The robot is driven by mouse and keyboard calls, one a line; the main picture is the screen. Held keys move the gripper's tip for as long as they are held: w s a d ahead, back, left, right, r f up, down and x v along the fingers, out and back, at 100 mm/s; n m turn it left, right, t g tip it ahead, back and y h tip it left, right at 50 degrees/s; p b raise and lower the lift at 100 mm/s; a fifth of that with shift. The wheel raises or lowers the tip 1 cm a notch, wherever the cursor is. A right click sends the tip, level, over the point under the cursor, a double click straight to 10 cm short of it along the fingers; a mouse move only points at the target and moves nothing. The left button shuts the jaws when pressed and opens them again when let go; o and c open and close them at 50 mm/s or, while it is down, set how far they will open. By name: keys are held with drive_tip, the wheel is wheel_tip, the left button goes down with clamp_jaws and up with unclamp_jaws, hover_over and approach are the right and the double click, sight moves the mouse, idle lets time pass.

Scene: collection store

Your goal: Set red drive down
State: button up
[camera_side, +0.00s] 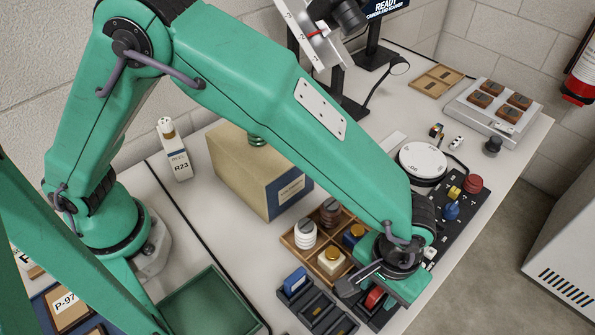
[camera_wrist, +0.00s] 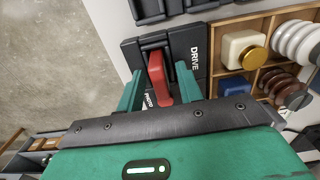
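The red drive (camera_wrist: 158,78) sits in a black dock marked DRIVE (camera_wrist: 196,52) in the wrist view, between my gripper's two green fingers. My gripper (camera_wrist: 160,85) is open, with a small gap visible on each side of the red drive. In the side view, the red drive (camera_side: 374,298) shows just below my gripper (camera_side: 372,284), partly covered by it.
A wooden divided tray (camera_side: 292,243) with white, brown, blue and yellow-topped parts stands close beside the dock. A dark slotted rack (camera_side: 318,309) holding a blue drive (camera_side: 295,281) is to the left. A black panel with knobs (camera_side: 436,222) lies behind to the right. A green tray (camera_side: 205,305) is further left.

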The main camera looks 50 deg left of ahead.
wheel_tip(320, 180, up, 12)
idle(0.6)
drive_tip(key=shift+r, duration=0.1)
idle(0.4)
drive_tip(key=w+a+r+t+h, duration=0.15)
drive_tip(key=a+r, duration=0.35)
drive_tip(key=a, duration=0.5)
drive_tip(key=w+a+r+t, duration=0.1)
drive_tip(key=w+a+r, duration=0.25)
drive_tip(key=a, duration=0.75)
drive_tip(key=s+a+t, duration=0.1)
drive_tip(key=s+a, duration=0.4)
drive_tip(key=a, duration=0.4)
drive_tip(key=s+a+r+t+y, duration=0.1)
drive_tip(key=s+a+t, duration=0.1)
drive_tip(key=s+a, duration=0.3)
drive_tip(key=a, duration=0.4)
drive_tip(key=shift+s+a, duration=0.35)
drive_tip(key=shift+a, duration=0.05)
drive_tip(key=shift+y, duration=0.25)
